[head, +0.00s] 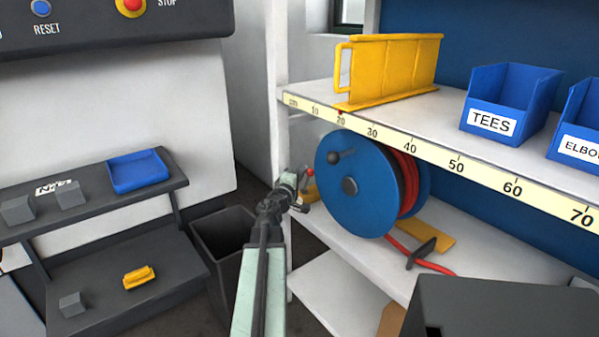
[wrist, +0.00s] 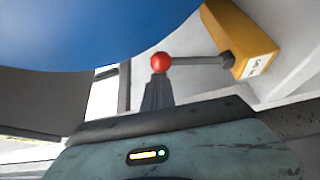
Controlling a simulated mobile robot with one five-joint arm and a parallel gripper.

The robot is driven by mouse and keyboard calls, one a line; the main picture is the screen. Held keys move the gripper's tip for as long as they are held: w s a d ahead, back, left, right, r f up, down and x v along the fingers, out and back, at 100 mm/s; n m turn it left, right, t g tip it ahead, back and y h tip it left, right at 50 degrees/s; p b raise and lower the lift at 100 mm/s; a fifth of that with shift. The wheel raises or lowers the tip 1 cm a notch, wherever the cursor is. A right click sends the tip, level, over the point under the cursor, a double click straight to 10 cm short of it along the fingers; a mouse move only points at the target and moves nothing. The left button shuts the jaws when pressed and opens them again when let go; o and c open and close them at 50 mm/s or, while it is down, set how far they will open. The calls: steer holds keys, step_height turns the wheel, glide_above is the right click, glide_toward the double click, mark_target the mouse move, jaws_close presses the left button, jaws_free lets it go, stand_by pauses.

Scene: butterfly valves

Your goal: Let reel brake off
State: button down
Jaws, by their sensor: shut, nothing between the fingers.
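The hose reel (head: 335,208) is a blue disc with a dark crank knob and red hose, standing on the shelf under the cm scale. Its brake lever has a red ball knob (head: 310,172) left of the reel. In the wrist view the knob (wrist: 161,62) sits on a grey rod (wrist: 195,61) running right to a pivot on a yellow block (wrist: 243,42). My gripper (head: 302,188) is shut and empty at the reel's left edge. In the wrist view its dark fingers (wrist: 157,92) end right at the knob; whether they touch it I cannot tell.
The shelf edge with the cm scale (head: 440,150) runs above the reel. A yellow rack (head: 395,68) and blue bins (head: 510,100) stand on it. A shelf post (head: 277,90) rises behind my arm. Red hose (head: 420,260) trails at the lower right.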

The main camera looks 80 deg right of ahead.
steer(key=shift+s+a, duration=0.15)
steer(key=shift+s, duration=0.1)
stand_by(0.3)
steer(key=shift+a, duration=0.1)
